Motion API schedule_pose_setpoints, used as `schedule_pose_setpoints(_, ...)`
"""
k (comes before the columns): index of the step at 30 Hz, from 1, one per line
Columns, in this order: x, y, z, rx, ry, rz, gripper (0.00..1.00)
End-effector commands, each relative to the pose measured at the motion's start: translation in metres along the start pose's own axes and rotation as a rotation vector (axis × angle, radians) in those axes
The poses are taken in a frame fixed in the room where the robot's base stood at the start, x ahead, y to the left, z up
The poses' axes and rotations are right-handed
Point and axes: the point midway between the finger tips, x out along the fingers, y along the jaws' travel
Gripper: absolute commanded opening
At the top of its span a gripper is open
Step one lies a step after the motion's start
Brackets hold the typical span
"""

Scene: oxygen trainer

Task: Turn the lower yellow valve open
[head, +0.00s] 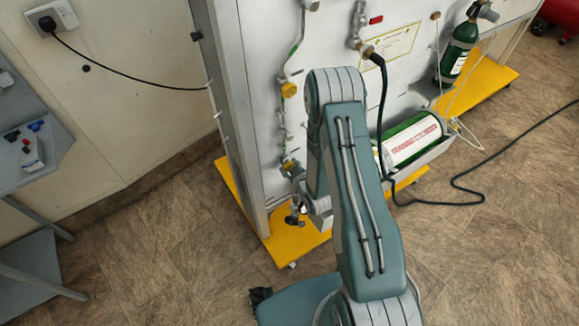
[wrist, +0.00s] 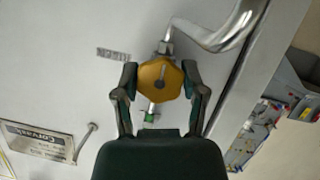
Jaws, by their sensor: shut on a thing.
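The lower yellow valve (head: 289,164) is on the left part of the white panel, beside my wrist in the head view. In the wrist view a yellow faceted valve knob (wrist: 160,80) sits between the two fingers of my gripper (wrist: 160,78). The fingers are shut on its left and right sides. A dark centre and a grey pointer mark show on the knob face. In the head view my arm hides part of the panel, and the finger contact is too small to make out.
A second yellow valve (head: 289,89) is higher on the same line. A bent metal pipe (wrist: 225,30) runs close to the knob. A green cylinder (head: 412,139) lies to the right, and a dark hose (head: 383,120) hangs beside my arm. A grey bench (head: 28,145) stands left.

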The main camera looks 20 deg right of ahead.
Motion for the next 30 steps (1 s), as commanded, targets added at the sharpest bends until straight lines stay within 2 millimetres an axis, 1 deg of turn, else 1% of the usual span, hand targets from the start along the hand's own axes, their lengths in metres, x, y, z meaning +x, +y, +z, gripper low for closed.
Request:
schedule_pose_setpoints(9,0.001,0.000,-0.001,-0.010,0.004,0.002,0.07)
schedule_pose_setpoints(10,0.001,0.000,-0.001,-0.009,0.004,0.002,0.68)
schedule_pose_setpoints(11,0.001,0.000,-0.001,-0.009,0.004,0.002,0.81)
schedule_pose_setpoints(12,0.001,0.000,-0.001,-0.009,0.004,0.002,0.89)
schedule_pose_setpoints(25,-0.002,0.000,-0.001,-0.007,0.001,0.002,0.89)
schedule_pose_setpoints(28,-0.012,0.000,0.000,-0.007,-0.001,0.001,0.89)
schedule_pose_setpoints(30,-0.024,0.000,0.000,-0.006,-0.001,0.002,0.89)
